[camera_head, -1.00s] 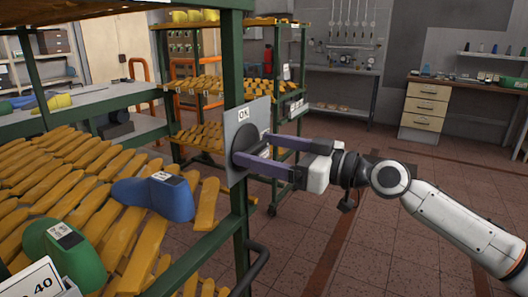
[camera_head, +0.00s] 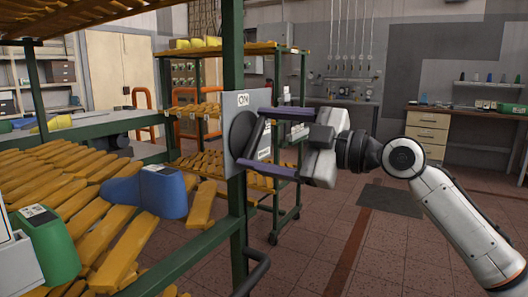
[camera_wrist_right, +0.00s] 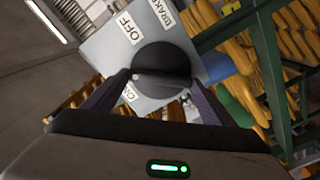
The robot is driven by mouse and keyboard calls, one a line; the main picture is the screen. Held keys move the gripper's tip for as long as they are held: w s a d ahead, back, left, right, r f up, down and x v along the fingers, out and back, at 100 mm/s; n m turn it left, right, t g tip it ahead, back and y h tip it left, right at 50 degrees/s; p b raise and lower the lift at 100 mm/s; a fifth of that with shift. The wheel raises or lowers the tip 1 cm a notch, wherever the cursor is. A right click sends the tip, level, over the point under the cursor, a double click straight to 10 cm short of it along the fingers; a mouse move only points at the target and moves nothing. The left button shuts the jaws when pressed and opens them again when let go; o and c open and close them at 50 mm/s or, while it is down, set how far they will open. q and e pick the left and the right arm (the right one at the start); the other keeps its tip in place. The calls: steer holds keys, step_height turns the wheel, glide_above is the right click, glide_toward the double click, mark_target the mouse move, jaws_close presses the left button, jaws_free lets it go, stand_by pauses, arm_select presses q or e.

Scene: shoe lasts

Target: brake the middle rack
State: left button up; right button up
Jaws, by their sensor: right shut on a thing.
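A grey switch panel (camera_head: 262,99) sits on the green post of the near rack (camera_head: 236,212). It carries a round black knob (camera_head: 239,135), also in the right wrist view (camera_wrist_right: 165,60). An "ON" label shows at the panel's top in the head view; "OFF" and "BRAKE" labels show in the wrist view. My right gripper (camera_head: 247,157) reaches in from the right, its purple fingers shut on the knob's grip bar, which they partly hide. In the wrist view my right gripper's fingertips (camera_wrist_right: 160,80) flank the bar. My left gripper is out of view.
Wooden shoe lasts (camera_head: 100,240), a blue last (camera_head: 150,190) and a green last (camera_head: 48,242) lie on the near rack's shelf. Another rack (camera_head: 275,212) stands behind. A workbench (camera_head: 428,130) is at the back right. Floor on the right is open.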

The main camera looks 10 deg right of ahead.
steer(key=shift+f+n+b, duration=0.15)
steer(key=shift+n+b, duration=0.3)
steer(key=shift+n, duration=0.55)
steer(key=n+b, duration=0.1)
steer(key=n, duration=0.1)
steer(key=shift+n, duration=0.3)
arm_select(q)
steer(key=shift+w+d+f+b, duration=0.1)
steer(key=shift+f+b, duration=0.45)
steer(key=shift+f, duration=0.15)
arm_select(e)
steer(key=shift+n, duration=1.9)
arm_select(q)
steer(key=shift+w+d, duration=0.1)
arm_select(e)
steer(key=o, duration=1)
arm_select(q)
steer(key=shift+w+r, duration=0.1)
arm_select(e)
steer(key=shift+o, duration=0.2)
steer(key=shift+s, duration=0.1)
